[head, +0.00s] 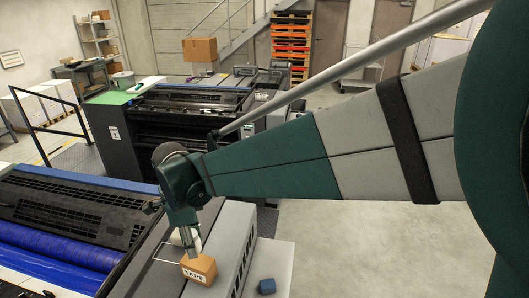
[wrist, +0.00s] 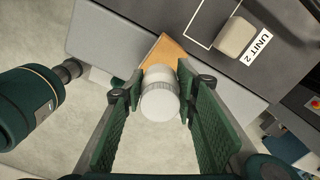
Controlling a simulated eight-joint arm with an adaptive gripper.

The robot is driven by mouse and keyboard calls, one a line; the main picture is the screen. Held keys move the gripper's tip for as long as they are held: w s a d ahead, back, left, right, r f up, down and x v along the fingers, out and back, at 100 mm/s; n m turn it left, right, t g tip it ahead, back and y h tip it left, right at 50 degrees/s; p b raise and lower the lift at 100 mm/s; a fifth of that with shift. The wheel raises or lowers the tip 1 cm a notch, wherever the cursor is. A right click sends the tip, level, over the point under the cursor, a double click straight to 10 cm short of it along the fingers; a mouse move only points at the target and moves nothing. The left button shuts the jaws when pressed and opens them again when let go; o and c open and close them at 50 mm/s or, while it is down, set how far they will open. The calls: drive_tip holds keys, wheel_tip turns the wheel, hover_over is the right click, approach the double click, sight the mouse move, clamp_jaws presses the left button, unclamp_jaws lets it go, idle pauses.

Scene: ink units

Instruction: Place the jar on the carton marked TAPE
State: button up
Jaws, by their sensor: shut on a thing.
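The jar (wrist: 160,98) is white with a ribbed band and sits between the two green fingers of my gripper (wrist: 160,82) in the wrist view. The gripper is shut on it. The orange-brown carton marked TAPE (head: 199,271) stands on the grey machine top in the head view, with its label facing the camera. My gripper (head: 187,238) points down just above and behind this carton. Part of the carton (wrist: 170,51) shows past the jar in the wrist view, mostly hidden by it. I cannot tell whether jar and carton touch.
A pale block (wrist: 236,38) lies near the UNIT 2 label (wrist: 258,53) on the dark machine top. A small blue block (head: 267,286) is on a light surface right of the machine. Blue rollers (head: 55,250) lie to the left. Open floor is at the right.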

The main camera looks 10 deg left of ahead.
sight(196, 260)
drive_tip(key=shift+f, duration=0.45)
drive_tip(key=shift+f, duration=0.1)
drive_tip(key=shift+f, duration=2)
drive_tip(key=shift+f, duration=0.15)
drive_tip(key=o, duration=0.9)
drive_tip(key=shift+r, duration=0.2)
drive_tip(key=shift+r, duration=5.95)
